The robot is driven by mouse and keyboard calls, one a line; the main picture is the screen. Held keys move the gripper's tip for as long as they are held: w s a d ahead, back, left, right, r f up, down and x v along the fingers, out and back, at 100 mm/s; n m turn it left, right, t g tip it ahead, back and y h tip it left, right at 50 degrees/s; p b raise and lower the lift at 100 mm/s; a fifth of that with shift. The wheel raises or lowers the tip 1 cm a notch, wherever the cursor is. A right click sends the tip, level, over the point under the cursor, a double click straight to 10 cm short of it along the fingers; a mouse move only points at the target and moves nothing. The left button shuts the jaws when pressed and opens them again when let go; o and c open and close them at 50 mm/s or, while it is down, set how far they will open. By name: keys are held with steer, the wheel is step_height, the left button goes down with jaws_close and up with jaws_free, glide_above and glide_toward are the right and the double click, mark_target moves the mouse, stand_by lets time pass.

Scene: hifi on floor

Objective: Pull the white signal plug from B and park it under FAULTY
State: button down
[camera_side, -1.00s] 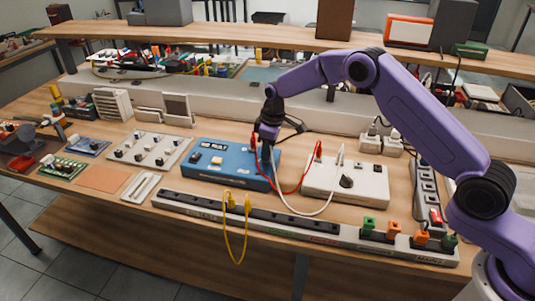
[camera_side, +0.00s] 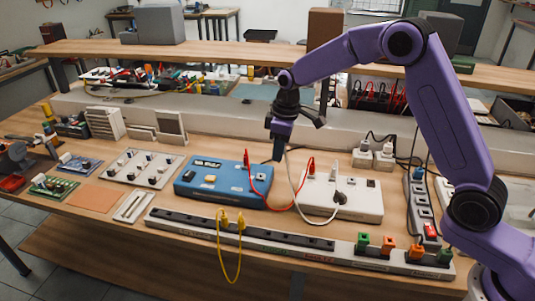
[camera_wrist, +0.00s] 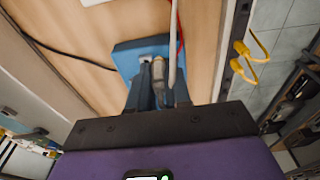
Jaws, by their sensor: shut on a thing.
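My gripper (camera_side: 278,156) is shut on the white signal plug (camera_wrist: 158,70), which shows pale grey between the fingers in the wrist view. It is above and beside the right rear of the blue box (camera_side: 205,188); the plug looks clear of the box, though the fingers mostly hide it in the side view. A white cable (camera_side: 291,182) hangs from the plug and loops down to the white box (camera_side: 365,210). I cannot read B or FAULTY in these views.
A red cable (camera_side: 268,205) arches from the blue box to the white box. A long front strip (camera_side: 175,217) holds two yellow plugs (camera_side: 231,221) with a hanging cable, and green and orange plugs (camera_side: 388,245) at right. Much of its left part is free.

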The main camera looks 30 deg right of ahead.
steer(key=s+d+r, duration=0.1)
steer(key=s+r, duration=0.2)
steer(key=s, duration=0.3)
glide_above(309, 243)
step_height(309, 243, down, 8)
steer(key=shift+d+f, duration=0.25)
steer(key=shift+f, duration=0.95)
steer(key=shift+d+f, duration=0.2)
steer(key=shift+f, duration=1)
steer(key=shift+f, duration=1)
stand_by(0.4)
steer(key=c, duration=1)
jaws_free()
steer(key=shift+r, duration=0.1)
steer(key=shift+s+d+r, duration=0.25)
steer(key=shift+r, duration=3.45)
steer(key=shift+s+d+r, duration=0.2)
steer(key=shift+d+r, duration=0.05)
steer(key=shift+r, duration=3.4)
steer(key=shift+s+d+r, duration=0.25)
steer(key=shift+r, duration=3.45)
